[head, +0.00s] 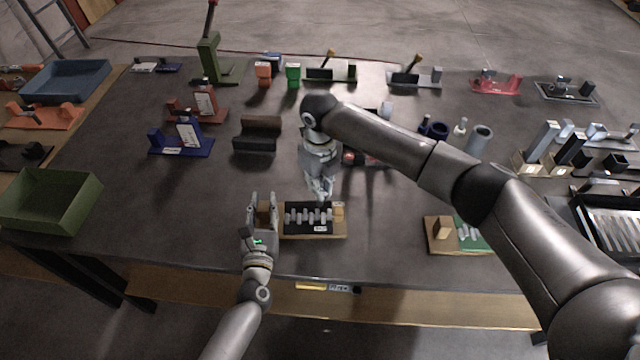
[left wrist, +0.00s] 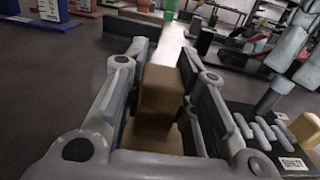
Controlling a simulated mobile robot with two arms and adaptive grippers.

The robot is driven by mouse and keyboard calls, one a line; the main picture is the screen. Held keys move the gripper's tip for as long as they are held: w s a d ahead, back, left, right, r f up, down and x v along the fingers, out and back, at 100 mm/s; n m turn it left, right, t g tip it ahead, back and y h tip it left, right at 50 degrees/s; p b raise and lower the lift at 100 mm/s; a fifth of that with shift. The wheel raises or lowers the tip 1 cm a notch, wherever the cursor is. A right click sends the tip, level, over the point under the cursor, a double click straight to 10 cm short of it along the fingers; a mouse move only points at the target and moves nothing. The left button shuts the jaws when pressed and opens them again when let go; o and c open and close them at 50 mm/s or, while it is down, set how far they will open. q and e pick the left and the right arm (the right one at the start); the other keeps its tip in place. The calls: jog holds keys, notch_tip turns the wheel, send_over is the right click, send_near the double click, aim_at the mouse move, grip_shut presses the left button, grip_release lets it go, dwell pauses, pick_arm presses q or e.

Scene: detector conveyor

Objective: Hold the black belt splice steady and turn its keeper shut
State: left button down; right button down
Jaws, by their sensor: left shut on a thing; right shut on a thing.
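The black belt splice (head: 309,232) lies near the front edge of the table, with a row of grey links, a wooden base and a white label reading SHUT (left wrist: 292,163). My left gripper (head: 262,206) is shut on the brown block (left wrist: 160,92) at the splice's left end, with a finger on each side. My right gripper (head: 321,196) points down over the right half of the splice, shut on its keeper. The keeper is mostly hidden by the fingers, so its angle cannot be told. A tan block (head: 339,213) is at the splice's right end.
A green splice on a wooden base (head: 437,245) lies to the right. A green tray (head: 40,222) stands at the left edge. A black stand (head: 256,142) and a blue fixture (head: 190,150) are farther back. The table is bare left of my left gripper.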

jog(key=m, duration=0.7)
dwell(0.6)
jog(key=c, duration=1.5)
grip_release()
jog(key=shift+c, duration=0.2)
notch_tip(320, 180, up, 12)
pick_arm(q)
jog(key=c, duration=1.1)
grip_release()
